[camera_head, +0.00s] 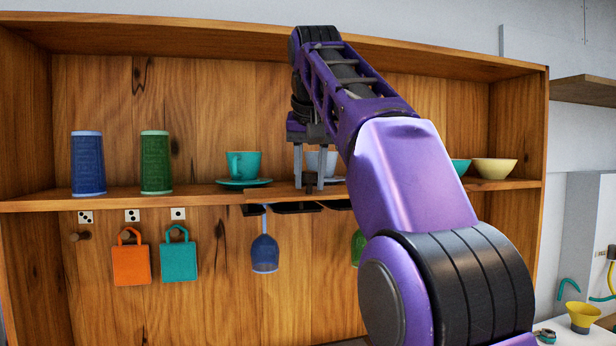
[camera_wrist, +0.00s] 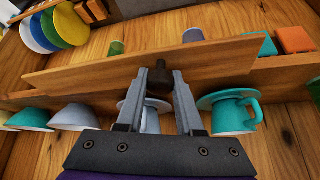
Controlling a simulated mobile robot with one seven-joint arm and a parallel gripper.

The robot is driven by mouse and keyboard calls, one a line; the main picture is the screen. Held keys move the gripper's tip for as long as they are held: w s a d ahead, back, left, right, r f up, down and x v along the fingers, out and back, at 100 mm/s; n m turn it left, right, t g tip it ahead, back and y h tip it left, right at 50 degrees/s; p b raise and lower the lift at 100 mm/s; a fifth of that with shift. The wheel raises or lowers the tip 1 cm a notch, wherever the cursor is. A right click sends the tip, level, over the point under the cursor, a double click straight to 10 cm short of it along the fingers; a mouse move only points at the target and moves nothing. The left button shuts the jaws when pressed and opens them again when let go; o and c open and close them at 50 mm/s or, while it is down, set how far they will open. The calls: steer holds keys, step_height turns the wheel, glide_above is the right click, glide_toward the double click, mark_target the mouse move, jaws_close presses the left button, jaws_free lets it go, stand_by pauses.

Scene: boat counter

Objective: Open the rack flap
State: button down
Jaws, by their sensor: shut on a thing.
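The rack flap (camera_head: 264,196) is a narrow wooden board along the shelf's front edge, above the dark glass rack (camera_head: 297,207). In the wrist view the flap (camera_wrist: 90,74) crosses the picture, standing out at an angle from the shelf edge. My gripper (camera_head: 309,186) points down in front of the shelf. In the wrist view its fingers (camera_wrist: 158,84) are shut on the flap's dark knob (camera_wrist: 158,77). My arm hides the flap's right part in the head view.
A teal cup (camera_head: 243,164) on its saucer stands left of my gripper, and a pale cup (camera_head: 329,161) behind it. A blue glass (camera_head: 264,254) and a green glass (camera_head: 358,247) hang below. Blue (camera_head: 88,163) and green (camera_head: 156,163) tumblers stand left, a yellow bowl (camera_head: 494,168) right.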

steer(key=shift+f, duration=0.15)
steer(key=c, duration=0.5)
jaws_free()
steer(key=shift+c, duration=0.2)
steer(key=shift+r, duration=0.2)
steer(key=shift+s+r, duration=0.3)
steer(key=shift+r, duration=0.1)
steer(key=s+d+b, duration=0.1)
steer(key=s+b, duration=0.3)
steer(key=s, duration=0.8)
steer(key=shift+b, duration=0.4)
steer(key=shift+w, duration=0.1)
